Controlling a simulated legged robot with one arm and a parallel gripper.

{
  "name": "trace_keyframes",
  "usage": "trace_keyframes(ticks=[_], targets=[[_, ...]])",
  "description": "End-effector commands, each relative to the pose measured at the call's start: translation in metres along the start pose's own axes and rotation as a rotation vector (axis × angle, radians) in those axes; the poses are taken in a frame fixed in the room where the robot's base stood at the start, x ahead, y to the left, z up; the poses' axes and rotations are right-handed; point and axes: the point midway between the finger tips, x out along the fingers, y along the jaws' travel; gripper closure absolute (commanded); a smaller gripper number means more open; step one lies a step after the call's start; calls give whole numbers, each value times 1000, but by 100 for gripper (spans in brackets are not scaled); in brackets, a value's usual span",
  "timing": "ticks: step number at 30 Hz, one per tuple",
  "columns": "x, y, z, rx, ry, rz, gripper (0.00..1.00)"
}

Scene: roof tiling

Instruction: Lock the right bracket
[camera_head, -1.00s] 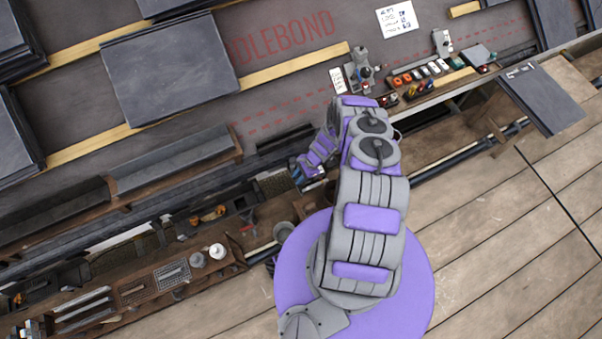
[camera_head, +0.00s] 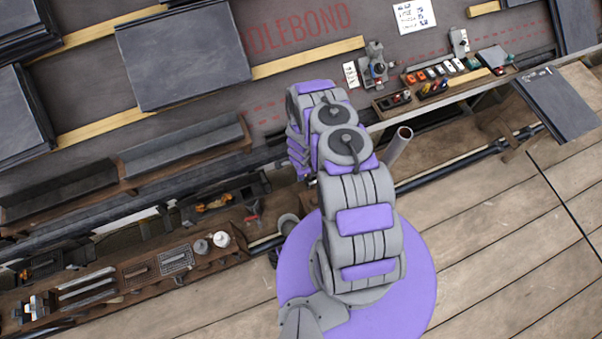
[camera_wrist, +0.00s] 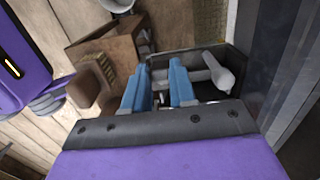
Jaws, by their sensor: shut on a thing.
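My gripper (camera_wrist: 161,76) shows in the wrist view as two blue fingers with a narrow gap between them. It is shut on a pale grey lever (camera_wrist: 216,74), whose rounded end sticks out to the right of the fingers. The part of the lever between the fingers is mostly hidden. The lever lies at a dark open-topped housing (camera_wrist: 240,66). I cannot tell from this view whether this is the right bracket or whether it is locked. In the head view my own arm hides the gripper and what it holds.
A slate-coloured roof with wooden battens (camera_head: 308,57) fills the back. A small grey device (camera_head: 375,66) and a rack of coloured tools (camera_head: 437,80) stand right of my arm. A tool tray (camera_head: 128,272) lies at lower left. Plank floor (camera_head: 500,225) is clear at lower right.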

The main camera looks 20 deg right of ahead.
Motion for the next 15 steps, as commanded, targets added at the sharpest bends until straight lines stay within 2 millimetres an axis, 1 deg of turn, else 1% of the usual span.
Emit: trace_keyframes(ticks=[1, 15], targets=[[3, -1, 2, -2, 16, -2, 100], [5, -4, 6, 1, 128, -6, 100]])
